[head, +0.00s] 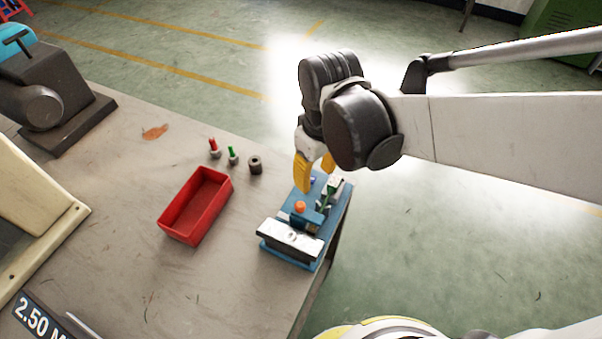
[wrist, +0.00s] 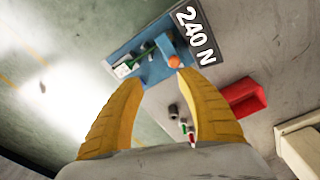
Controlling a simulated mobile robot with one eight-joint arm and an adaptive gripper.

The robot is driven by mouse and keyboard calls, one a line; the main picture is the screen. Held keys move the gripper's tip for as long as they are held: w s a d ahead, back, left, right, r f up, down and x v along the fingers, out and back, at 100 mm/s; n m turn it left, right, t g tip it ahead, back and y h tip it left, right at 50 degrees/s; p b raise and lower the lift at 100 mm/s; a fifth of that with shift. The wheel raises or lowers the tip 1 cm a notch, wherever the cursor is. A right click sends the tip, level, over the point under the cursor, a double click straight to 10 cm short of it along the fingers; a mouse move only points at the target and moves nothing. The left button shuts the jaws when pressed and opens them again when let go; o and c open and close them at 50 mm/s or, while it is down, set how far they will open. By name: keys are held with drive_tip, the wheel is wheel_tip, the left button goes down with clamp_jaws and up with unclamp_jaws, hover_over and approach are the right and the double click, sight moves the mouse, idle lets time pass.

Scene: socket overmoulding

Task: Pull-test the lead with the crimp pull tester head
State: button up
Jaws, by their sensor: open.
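The crimp pull tester appears to be the blue fixture (head: 327,222) at the table's right edge, with a pale metal block (head: 290,240) at its front and an orange knob (head: 300,206). In the wrist view the orange knob (wrist: 174,61) sits just beyond the right fingertip, beside a "240 N" display (wrist: 196,35). A thin green piece (wrist: 141,57) lies on the blue fixture; I cannot tell whether it is the lead. My gripper (head: 316,168) has yellow fingers, open and empty, above the fixture's far end. The wrist view shows the fingers (wrist: 158,80) spread apart.
A red tray (head: 167,226) stands empty left of the fixture. A red-topped piece (head: 213,148), a green-topped piece (head: 232,156) and a dark hollow cylinder (head: 255,165) stand behind it. Machines occupy the left side; a "2.50" display (head: 42,318) is at lower left.

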sight(300, 204)
drive_tip(key=shift+n+g, duration=0.4)
drive_tip(key=shift+n, duration=0.4)
drive_tip(key=a, duration=0.1)
drive_tip(key=a+f, duration=0.2)
drive_tip(key=shift+s+a+f, duration=0.15)
drive_tip(key=shift+s+a, duration=0.05)
drive_tip(key=shift+s, duration=0.05)
wheel_tip(300, 204, down, 10)
drive_tip(key=b, duration=0.4)
drive_tip(key=shift+f+b, duration=0.25)
drive_tip(key=shift+b, duration=0.05)
